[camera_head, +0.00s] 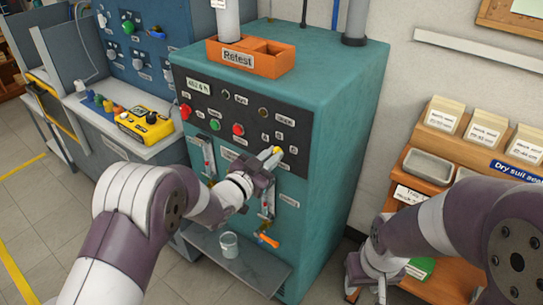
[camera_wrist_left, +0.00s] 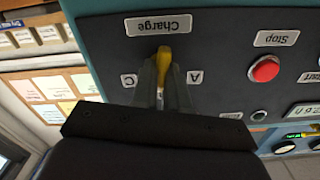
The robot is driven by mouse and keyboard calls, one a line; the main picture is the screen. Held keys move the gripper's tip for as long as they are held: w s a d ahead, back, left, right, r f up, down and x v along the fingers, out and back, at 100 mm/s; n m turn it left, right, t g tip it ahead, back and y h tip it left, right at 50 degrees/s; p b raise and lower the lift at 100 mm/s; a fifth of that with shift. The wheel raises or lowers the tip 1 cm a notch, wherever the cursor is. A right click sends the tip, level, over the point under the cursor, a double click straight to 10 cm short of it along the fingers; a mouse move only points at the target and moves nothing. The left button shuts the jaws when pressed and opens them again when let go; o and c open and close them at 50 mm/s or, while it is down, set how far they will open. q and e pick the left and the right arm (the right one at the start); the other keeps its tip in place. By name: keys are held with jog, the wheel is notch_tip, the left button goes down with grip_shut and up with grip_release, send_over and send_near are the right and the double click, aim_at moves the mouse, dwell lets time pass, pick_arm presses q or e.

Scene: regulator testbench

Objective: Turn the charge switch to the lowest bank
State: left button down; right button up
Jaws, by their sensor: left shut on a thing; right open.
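The charge switch is a yellow handle (camera_wrist_left: 164,60) on the dark panel, under an upside-down "Charge" label (camera_wrist_left: 158,25) in the left wrist view. Its tip points toward that label, between the marks "C" (camera_wrist_left: 129,80) and "A" (camera_wrist_left: 195,76). The switch's base is hidden by my gripper. My left gripper (camera_wrist_left: 165,72) is shut on the handle, one finger on each side. In the head view the yellow handle (camera_head: 277,150) shows at the tip of my left gripper (camera_head: 270,158). My right gripper (camera_head: 367,290) is open and empty, low beside the wooden shelf.
The teal cabinet (camera_head: 345,120) carries red buttons (camera_head: 238,129) and a green one left of the switch. An orange "Retest" tray (camera_head: 250,58) sits on top. A cup (camera_head: 229,244) stands on the lower ledge (camera_head: 215,262). A shelf unit with bins (camera_head: 428,166) is at right.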

pick_arm(q)
jog(key=shift+f+n, duration=0.1)
jog(key=shift+n, duration=1.1)
jog(key=shift+a, duration=0.1)
jog(key=c, duration=1.1)
grip_release()
jog(key=shift+c, duration=0.2)
jog(key=v, duration=1.2)
jog(key=shift+s+a+p, duration=0.15)
jog(key=shift+s+p, duration=0.15)
